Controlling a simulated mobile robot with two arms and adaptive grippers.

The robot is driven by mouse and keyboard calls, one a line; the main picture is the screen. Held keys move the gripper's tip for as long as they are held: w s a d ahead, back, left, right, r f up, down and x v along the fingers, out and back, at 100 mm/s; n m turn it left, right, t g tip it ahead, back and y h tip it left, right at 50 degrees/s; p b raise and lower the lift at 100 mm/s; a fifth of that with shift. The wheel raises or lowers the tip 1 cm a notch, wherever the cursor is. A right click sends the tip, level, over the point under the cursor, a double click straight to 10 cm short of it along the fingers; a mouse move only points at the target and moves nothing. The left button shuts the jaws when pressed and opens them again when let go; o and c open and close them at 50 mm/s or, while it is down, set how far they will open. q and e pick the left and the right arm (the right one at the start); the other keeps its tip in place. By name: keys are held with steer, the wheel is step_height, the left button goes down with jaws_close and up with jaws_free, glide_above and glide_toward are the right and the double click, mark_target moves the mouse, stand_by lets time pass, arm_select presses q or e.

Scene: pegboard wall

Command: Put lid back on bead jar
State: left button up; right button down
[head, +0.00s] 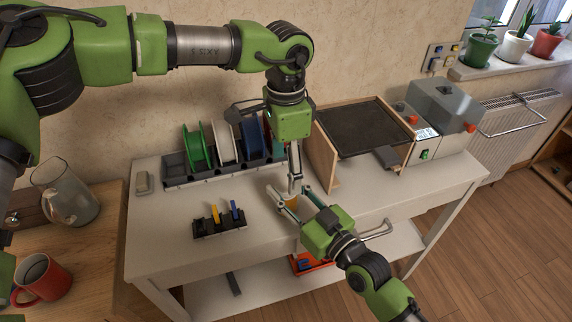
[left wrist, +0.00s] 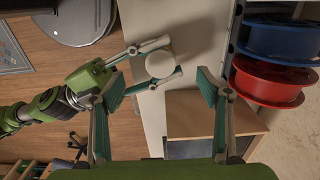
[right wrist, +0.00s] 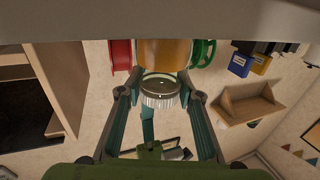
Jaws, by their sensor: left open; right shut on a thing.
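The white round lid (left wrist: 160,64) shows from above in the left wrist view. In the right wrist view its ribbed rim (right wrist: 160,101) is between my right gripper's pads. My right gripper (head: 289,191) is shut on the lid at the front of the table. I cannot tell whether lid and jar touch. My left gripper (left wrist: 160,90) is open and empty, pointing down above the lid.
Spools in a rack (head: 225,175) stand at the back of the white table (head: 165,235). A small black holder (head: 219,225) is left of the jar. A wooden-sided box (head: 327,160) and a grey machine (head: 440,115) stand to the right. The table's front left is clear.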

arm_select(q)
step_height(320, 180, up, 12)
arm_select(e)
steer(key=shift+f, duration=0.45)
steer(key=c, duration=1.4)
jaws_free()
arm_select(q)
steer(key=shift+w+f, duration=0.1)
arm_select(e)
steer(key=shift+o, duration=0.2)
steer(key=shift+w+r, duration=0.1)
steer(key=shift+r, duration=0.05)
steer(key=shift+r, duration=0.1)
steer(key=v, duration=1.2)
